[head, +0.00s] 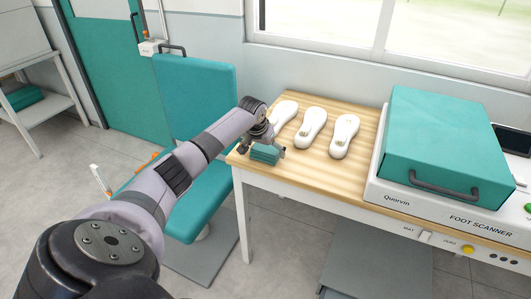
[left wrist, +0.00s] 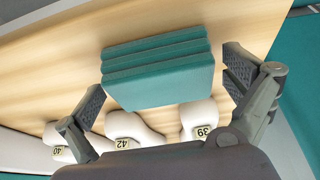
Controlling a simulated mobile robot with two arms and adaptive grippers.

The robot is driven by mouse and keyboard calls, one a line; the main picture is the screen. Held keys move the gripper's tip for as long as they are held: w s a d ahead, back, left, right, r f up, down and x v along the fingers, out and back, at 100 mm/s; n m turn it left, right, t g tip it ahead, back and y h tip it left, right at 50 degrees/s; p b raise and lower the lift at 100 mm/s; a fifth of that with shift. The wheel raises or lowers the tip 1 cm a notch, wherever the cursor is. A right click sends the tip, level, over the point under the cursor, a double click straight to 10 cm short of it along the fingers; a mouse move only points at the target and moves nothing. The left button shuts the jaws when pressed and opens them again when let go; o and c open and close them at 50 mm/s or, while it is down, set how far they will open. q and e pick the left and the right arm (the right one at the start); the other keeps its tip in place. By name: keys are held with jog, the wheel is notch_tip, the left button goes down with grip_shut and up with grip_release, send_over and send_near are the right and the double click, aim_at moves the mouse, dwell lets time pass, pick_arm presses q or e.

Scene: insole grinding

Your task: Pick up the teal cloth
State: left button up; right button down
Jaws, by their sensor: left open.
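The teal cloth (head: 264,154) is a folded stack at the near left corner of the wooden table. My left gripper (head: 270,140) is right over it in the head view, partly covering it. In the left wrist view the teal cloth (left wrist: 158,75) lies between the two spread fingers of my left gripper (left wrist: 165,85). The left gripper is open, and I see a gap on at least the right side. My right gripper is not in view.
Three white insoles (head: 310,127) lie behind and right of the cloth; number tags show in the wrist view. A foot scanner (head: 456,219) with a teal lid stands on the right. A teal chair (head: 197,95) is close left of the wooden table (head: 290,172). The table's front middle is clear.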

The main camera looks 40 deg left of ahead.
aim_at(265, 148)
pick_arm(q)
jog(key=c, duration=1)
jog(key=shift+r, duration=0.15)
jog(key=shift+c, duration=0.2)
notch_tip(265, 148, up, 20)
